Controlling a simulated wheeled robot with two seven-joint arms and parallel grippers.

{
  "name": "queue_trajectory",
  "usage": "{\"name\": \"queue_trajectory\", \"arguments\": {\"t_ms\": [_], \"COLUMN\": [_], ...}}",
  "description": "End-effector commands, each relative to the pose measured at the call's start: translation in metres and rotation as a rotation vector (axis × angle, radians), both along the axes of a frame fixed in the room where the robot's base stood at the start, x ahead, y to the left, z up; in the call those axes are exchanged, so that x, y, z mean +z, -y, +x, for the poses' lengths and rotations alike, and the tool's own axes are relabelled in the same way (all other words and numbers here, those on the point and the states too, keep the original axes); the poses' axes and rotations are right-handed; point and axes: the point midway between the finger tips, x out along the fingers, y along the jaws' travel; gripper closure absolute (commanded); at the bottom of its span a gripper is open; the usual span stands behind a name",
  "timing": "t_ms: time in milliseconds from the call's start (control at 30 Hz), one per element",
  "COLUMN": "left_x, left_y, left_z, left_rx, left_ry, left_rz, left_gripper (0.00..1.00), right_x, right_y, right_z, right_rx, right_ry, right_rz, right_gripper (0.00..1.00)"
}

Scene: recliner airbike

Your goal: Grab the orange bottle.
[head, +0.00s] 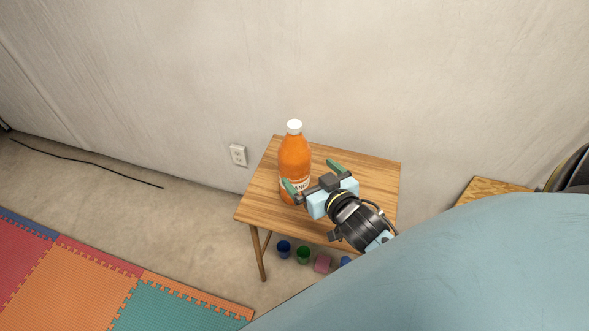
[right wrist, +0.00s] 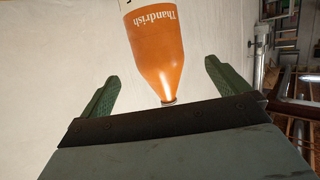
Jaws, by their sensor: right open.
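The orange bottle (head: 294,158) has a white cap and a pale label. It stands upright on a small wooden table (head: 262,198). My right gripper (head: 312,175) is open beside the bottle, at its right and nearer side, with its green fingertips apart. In the head view one finger overlaps the lower part of the bottle. In the right wrist view the bottle (right wrist: 157,55) appears upside down between the two green fingers of the gripper (right wrist: 160,78), with nothing clamped. I cannot tell whether a finger touches it. My left gripper is not in view.
A plain wall (head: 200,70) with a white outlet (head: 238,155) stands behind the table. Several small coloured cups (head: 303,254) sit on the floor under it. A foam mat (head: 80,275) lies at the left. A large blue surface fills the lower right.

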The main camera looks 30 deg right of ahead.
Motion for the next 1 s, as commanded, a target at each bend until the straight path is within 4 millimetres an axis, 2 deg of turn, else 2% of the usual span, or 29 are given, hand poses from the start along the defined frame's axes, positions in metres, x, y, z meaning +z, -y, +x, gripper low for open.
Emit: {"name": "queue_trajectory", "arguments": {"t_ms": [33,133,433,700,1000], "left_x": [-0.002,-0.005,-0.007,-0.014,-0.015], "left_y": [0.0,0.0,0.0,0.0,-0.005], "left_z": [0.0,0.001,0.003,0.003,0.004], "left_rx": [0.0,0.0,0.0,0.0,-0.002], "left_ry": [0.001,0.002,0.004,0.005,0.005], "left_rz": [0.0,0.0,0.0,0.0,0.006], "left_gripper": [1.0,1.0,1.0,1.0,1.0], "right_x": [-0.004,-0.009,-0.016,-0.029,-0.031], "right_y": [0.001,0.002,0.005,0.01,0.01], "right_z": [0.011,0.027,0.05,0.085,0.092], "right_rx": [0.002,0.002,0.001,0.0,0.001], "right_ry": [0.002,0.001,-0.002,-0.002,-0.004], "right_rz": [-0.002,-0.002,-0.002,-0.001,0.0], "right_gripper": [0.0,0.0,0.0,0.0,0.0]}}
